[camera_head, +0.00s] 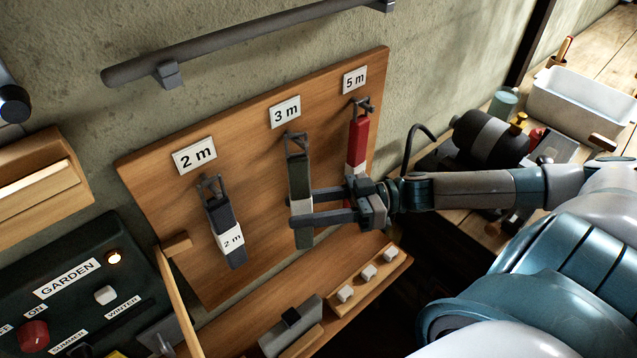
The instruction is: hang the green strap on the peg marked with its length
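The green strap (299,178), with a white band (301,207) whose marking I cannot read, hangs upright by its dark hook below the "3 m" sign (284,112). My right gripper (305,209) reaches in from the right at the strap's lower part. One finger passes in front of the strap and the other partly behind its band. I cannot tell whether they press on it. A dark blue strap (222,217) labelled "2 m" hangs below the "2 m" sign (194,155). A red strap (358,140) hangs below the "5 m" sign (354,80). My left gripper is not in view.
A wooden board (150,180) carries the pegs. A grey rail (235,42) runs above it. A wooden ledge with small white blocks (369,272) lies below. A dark "GARDEN" control panel (60,315) stands lower left. A white tub (580,100) sits on the bench at right.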

